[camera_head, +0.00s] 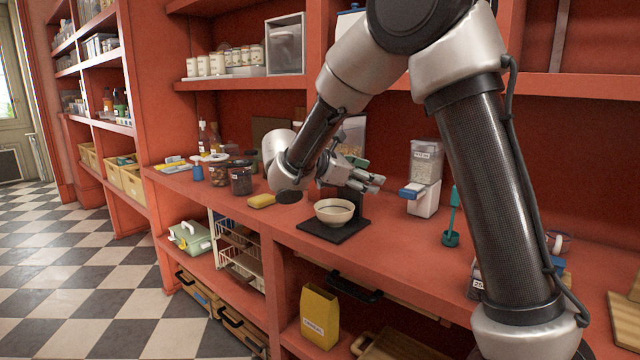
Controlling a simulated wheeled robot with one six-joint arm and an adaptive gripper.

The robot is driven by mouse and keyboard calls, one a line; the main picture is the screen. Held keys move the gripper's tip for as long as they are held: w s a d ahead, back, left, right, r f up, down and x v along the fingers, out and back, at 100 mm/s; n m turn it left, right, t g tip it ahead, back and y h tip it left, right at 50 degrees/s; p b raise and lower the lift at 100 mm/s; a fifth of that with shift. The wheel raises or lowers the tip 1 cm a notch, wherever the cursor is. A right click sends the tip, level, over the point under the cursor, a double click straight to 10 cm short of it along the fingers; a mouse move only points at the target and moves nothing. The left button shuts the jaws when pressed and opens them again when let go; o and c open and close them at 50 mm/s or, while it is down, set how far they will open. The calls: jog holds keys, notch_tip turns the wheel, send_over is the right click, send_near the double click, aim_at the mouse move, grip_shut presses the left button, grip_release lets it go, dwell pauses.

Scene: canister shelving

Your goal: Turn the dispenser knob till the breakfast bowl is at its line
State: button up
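A cream breakfast bowl (331,217) with a dark band stands upright on the black base (322,233) of a dispenser. The dispenser's clear hopper (353,130) shows partly behind my arm, and its black upright rises behind the bowl. My gripper (377,182) is in front of the dispenser, above and slightly right of the bowl, with its fingers pointing right. The knob is not clearly visible; my gripper and wrist cover that area. The fingers are too small to tell whether they are open or touch the knob. The bowl's fill level and line cannot be made out.
A second clear canister (426,160) on a white base with a blue part stands to the right. A teal upright tool (452,218) stands farther right. A yellow sponge (261,201) and jars (240,180) are left. The red counter's front edge runs close before the base.

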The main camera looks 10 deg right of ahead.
jog(key=w+a+f+n+t+h, duration=0.1)
jog(key=w+a+f+n+t, duration=0.25)
jog(key=a, duration=0.35)
jog(key=w+a+f+n+t, duration=0.25)
jog(key=w+a+n, duration=0.2)
jog(key=a, duration=0.35)
jog(key=shift+t, duration=0.4)
jog(key=shift+w+r+x, duration=0.1)
jog(key=shift+r+x, duration=0.1)
jog(key=shift+x, duration=1.8)
jog(key=shift+w+r+x, duration=0.15)
jog(key=shift+r+x, duration=0.05)
jog(key=shift+x, duration=1.8)
jog(key=shift+a, duration=0.15)
jog(key=c, duration=0.9)
jog(key=shift+m, duration=1)
jog(key=shift+c, duration=0.2)
